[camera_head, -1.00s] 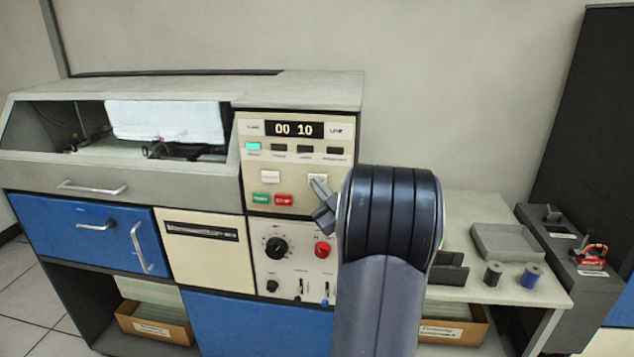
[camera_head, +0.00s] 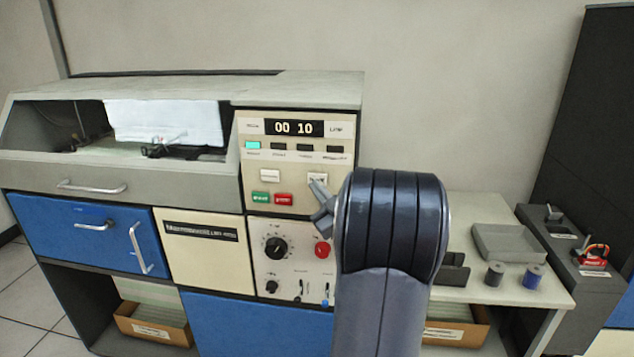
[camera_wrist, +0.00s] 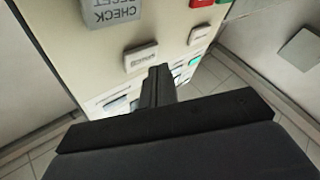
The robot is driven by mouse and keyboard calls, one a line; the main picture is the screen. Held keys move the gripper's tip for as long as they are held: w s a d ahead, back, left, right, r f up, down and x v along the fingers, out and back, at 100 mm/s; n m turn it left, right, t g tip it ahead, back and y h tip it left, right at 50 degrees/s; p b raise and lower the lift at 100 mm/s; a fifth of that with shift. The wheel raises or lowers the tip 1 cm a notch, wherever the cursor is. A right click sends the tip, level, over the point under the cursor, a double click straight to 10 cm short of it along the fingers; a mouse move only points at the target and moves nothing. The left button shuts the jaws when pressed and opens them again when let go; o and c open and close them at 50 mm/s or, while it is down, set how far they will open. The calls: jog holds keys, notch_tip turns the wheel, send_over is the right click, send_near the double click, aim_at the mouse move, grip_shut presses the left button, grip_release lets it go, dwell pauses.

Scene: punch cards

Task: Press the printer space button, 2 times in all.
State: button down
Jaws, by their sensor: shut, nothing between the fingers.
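The printer's cream control panel (camera_head: 289,125) carries a display reading "00 10". Below it are a left white button (camera_head: 270,176) and a right white button (camera_head: 318,178), which my gripper (camera_head: 315,185) partly covers. In the wrist view the panel is upside down; the right white button (camera_wrist: 141,56) is just above my fingertips (camera_wrist: 160,70), and the left white button (camera_wrist: 199,34) is farther right. My gripper is shut and empty. The button labels are too small or blurred to read surely. I cannot tell whether the fingertips touch the panel.
A green button (camera_head: 260,197) and a red button (camera_head: 284,199) sit low on the panel. A grey CHECK RESET button (camera_wrist: 108,12) shows in the wrist view. A knob (camera_head: 276,248) and a red round button (camera_head: 322,250) are below. A side table (camera_head: 470,215) stands at right.

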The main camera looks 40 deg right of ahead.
jog(key=s+a+b, duration=0.1)
jog(key=s+a, duration=0.2)
jog(key=a, duration=0.1)
jog(key=shift+s+b, duration=0.15)
jog(key=shift+b, duration=0.2)
dwell(2.6)
